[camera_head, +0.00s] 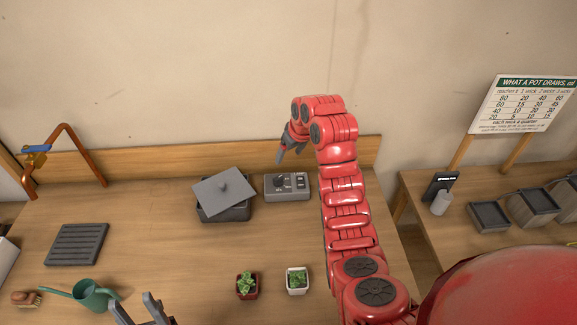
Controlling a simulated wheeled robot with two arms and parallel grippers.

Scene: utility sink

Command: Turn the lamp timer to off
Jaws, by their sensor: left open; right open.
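The lamp timer (286,194) looks to be the small grey box on the wooden counter, right of a lidded grey box. It has a dark round knob on its left half and small dark parts on its right. The knob's setting is too small to read. My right gripper (282,152) is at the end of the red arm, in front of the back wall as seen. It appears above and behind the timer, apart from it and empty. My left gripper (138,308) shows only its open fingers at the bottom edge, empty, far left of the timer.
The grey box (225,214) has a tilted lid (224,191). Two potted plants (247,286) (298,281) stand in front. A green watering can (92,296), slatted grey tray (77,244) and copper pipe (88,150) are left. A side table (470,245) with containers is right.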

